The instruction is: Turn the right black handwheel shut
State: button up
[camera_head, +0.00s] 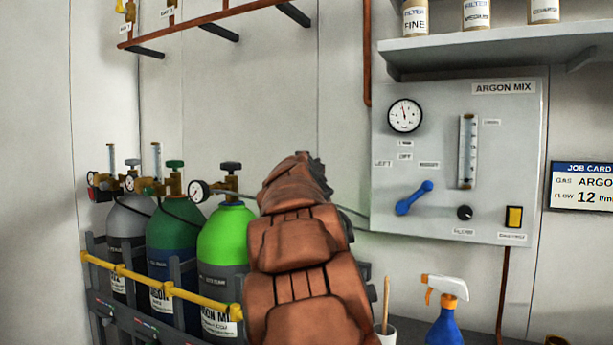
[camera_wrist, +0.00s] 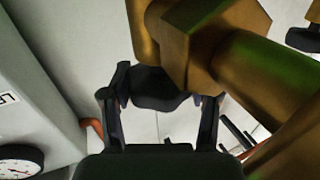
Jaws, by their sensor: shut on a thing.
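In the wrist view, a black handwheel (camera_wrist: 158,86) sits between the two fingers of my gripper (camera_wrist: 161,99), which is shut on it. A large brass valve body (camera_wrist: 220,50) with a green sheen is close beside the wheel. In the head view, the gripped wheel and most of my gripper are hidden behind my brown-covered arm. A separate black handwheel (camera_head: 230,167) on the bright green cylinder (camera_head: 226,235) shows with no finger on it. The dark green cylinder (camera_head: 173,232) has a green handwheel (camera_head: 174,164).
A grey cylinder (camera_head: 128,218) stands at the left. A yellow bar (camera_head: 160,287) crosses the cylinders' front. The argon panel (camera_head: 440,120), with its gauge (camera_head: 405,115) and blue lever (camera_head: 414,197), is right of my arm. A spray bottle (camera_head: 446,310) stands below it. A shelf (camera_head: 490,45) overhangs.

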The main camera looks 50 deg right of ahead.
jog(key=shift+a+r, duration=0.1)
jog(key=shift+r, duration=0.05)
jog(key=o, duration=1.2)
jog(key=shift+c, duration=0.2)
jog(key=v, duration=1.2)
jog(key=shift+c, duration=0.4)
